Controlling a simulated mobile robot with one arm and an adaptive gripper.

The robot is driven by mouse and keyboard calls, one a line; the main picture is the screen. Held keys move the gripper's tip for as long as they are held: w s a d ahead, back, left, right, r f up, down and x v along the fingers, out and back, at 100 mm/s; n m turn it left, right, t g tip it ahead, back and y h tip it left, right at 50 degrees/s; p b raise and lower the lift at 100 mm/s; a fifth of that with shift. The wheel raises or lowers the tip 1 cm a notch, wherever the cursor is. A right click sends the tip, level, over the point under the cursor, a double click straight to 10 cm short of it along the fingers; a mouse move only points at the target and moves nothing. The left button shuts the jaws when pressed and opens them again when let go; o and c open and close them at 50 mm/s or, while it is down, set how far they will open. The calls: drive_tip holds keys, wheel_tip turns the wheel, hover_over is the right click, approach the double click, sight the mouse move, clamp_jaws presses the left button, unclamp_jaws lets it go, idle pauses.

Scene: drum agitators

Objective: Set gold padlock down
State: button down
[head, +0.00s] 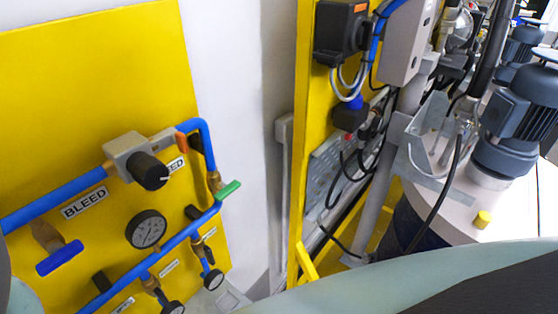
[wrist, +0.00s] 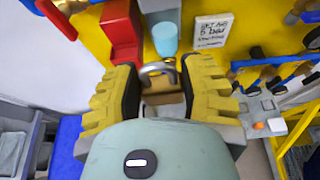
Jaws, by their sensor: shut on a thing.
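The gold padlock (wrist: 162,99) is between the fingers of my gripper (wrist: 162,82) in the wrist view. Its grey curved shackle sticks out past the fingertips, and its brownish-gold body is partly hidden by the black pads. The yellow-and-black fingers are shut on it. The fingers and the padlock do not show in the head view. I cannot tell whether the padlock touches anything beyond the fingers.
Beyond the fingers are a red holder (wrist: 122,35), a light blue cup (wrist: 165,39) and a white sign (wrist: 211,30) on yellow. The head view shows a yellow panel (head: 70,115) with blue pipes and gauges, and a drum (head: 455,213) with a motor.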

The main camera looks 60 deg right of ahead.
drive_tip(key=w+a+p, duration=0.1)
drive_tip(key=w+a, duration=0.1)
drive_tip(key=w, duration=0.1)
drive_tip(key=w+a+p, duration=0.2)
drive_tip(key=w, duration=0.2)
drive_tip(key=w+a+p, duration=0.1)
drive_tip(key=w, duration=0.3)
drive_tip(key=shift+a+f, duration=0.35)
drive_tip(key=shift+a, duration=0.05)
drive_tip(key=shift+w+a+f+p, duration=0.15)
drive_tip(key=shift+w+p, duration=0.1)
drive_tip(key=shift+w, duration=0.15)
drive_tip(key=shift+w+a+f+p, duration=0.15)
drive_tip(key=shift+w+p, duration=0.1)
drive_tip(key=shift+w, duration=0.15)
drive_tip(key=shift+s+f+p, duration=0.1)
drive_tip(key=shift+f+p, duration=0.8)
drive_tip(key=shift+f, duration=0.8)
drive_tip(key=shift+f, duration=0.15)
drive_tip(key=c, duration=0.5)
unclamp_jaws()
